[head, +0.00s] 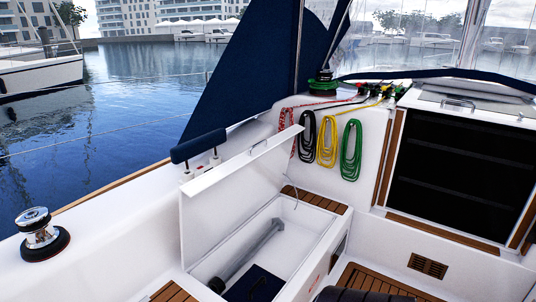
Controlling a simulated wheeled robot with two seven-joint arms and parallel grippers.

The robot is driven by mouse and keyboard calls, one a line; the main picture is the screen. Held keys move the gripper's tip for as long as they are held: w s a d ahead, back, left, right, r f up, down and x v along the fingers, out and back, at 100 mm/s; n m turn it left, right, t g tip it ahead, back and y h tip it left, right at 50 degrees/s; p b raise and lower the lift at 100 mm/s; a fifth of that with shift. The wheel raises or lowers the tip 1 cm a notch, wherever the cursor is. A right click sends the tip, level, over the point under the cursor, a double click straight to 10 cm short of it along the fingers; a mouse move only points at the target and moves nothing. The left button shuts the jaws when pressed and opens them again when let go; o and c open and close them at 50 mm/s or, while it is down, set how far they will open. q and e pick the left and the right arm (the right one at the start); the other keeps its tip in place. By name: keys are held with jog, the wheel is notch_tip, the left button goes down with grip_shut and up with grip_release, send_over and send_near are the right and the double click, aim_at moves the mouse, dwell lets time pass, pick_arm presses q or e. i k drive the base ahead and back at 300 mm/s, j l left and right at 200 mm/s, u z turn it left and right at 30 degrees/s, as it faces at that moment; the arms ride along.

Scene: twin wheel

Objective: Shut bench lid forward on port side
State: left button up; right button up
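The white bench lid (212,208) stands open and raised on the port side, at the left of the open locker (318,222). Its top edge slants up to the right, and a thin stay (291,192) shows at its far end. Inside the locker lie a grey tube (252,250) with a dark end and a dark blue item (258,284). Neither of my grippers is in the head view, and nothing touches the lid.
Black, yellow (327,141) and green (350,150) rope coils hang on the forward wall. A winch (40,234) stands at the left on the coaming. A navy cushioned bar (198,146) sits behind the lid. Teak slats (316,199) lie beyond the locker.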

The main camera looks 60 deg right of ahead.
aim_at(213, 203)
jog(key=z, duration=1.9)
jog(key=i+l+u, duration=0.1)
jog(key=i+l, duration=0.5)
jog(key=l, duration=0.25)
jog(key=i+l+u, duration=0.15)
jog(key=i+l, duration=0.2)
jog(key=i+l+u, duration=0.1)
jog(key=i+l, duration=0.15)
jog(key=l, duration=0.3)
